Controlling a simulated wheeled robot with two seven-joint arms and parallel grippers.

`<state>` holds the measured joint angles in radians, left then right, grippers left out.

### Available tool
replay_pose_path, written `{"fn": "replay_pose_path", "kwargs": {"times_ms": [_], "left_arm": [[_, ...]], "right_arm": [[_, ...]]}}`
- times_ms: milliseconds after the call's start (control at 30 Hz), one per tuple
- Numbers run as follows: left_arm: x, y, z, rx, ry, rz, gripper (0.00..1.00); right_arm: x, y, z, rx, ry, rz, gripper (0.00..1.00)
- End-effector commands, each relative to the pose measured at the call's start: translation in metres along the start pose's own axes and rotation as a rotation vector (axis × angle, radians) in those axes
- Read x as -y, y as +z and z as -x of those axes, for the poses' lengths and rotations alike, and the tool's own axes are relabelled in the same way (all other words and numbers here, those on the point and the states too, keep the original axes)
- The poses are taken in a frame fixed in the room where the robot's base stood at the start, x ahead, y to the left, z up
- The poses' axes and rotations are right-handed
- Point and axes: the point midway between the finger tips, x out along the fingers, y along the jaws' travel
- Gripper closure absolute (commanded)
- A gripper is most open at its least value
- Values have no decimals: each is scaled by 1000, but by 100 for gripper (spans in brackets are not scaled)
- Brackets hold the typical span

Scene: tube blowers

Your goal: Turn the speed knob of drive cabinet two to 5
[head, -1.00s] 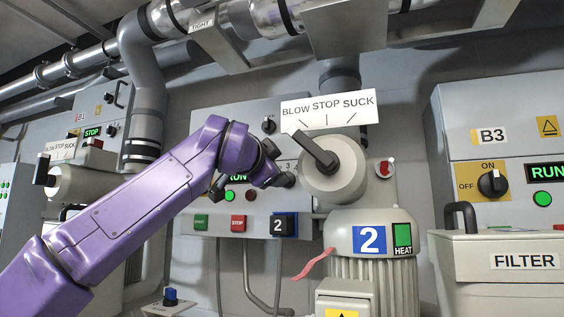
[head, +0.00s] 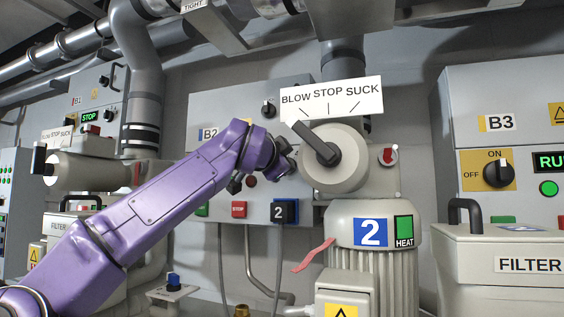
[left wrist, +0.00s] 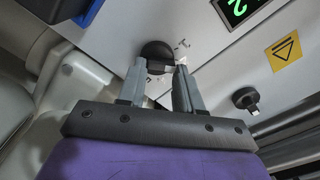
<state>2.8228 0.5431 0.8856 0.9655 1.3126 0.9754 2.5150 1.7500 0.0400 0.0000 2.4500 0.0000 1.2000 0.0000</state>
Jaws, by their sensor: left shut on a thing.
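Drive cabinet two, marked B2 (head: 207,133), stands behind my left arm in the head view. The knob's setting and most of the scale are hidden or too small to read. My right gripper is in neither view.
The blower valve (head: 335,175) with its black lever (head: 315,143) toward BLOW stands close right of my gripper. Another black knob (left wrist: 245,98) is to the right in the wrist view.

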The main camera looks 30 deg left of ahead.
Motion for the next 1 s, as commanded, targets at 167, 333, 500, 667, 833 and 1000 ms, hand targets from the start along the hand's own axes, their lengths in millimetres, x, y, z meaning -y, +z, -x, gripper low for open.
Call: {"fn": "replay_pose_path", "kwargs": {"times_ms": [167, 333, 500, 667, 833, 1000], "left_arm": [[0, 1, 0, 1, -1, -44, 96], [0, 1, 0, 2, -2, -142, 96], [-1, 0, 0, 2, -2, -289, 96], [-1, -1, 0, 1, -2, -441, 96], [-2, -1, 0, 1, -2, -603, 96], [-3, -2, 0, 1, -2, -765, 96]], "right_arm": [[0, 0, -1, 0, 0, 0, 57], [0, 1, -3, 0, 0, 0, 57], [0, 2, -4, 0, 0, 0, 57], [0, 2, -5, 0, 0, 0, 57], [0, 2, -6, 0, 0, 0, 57], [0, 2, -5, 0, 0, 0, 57]]}}
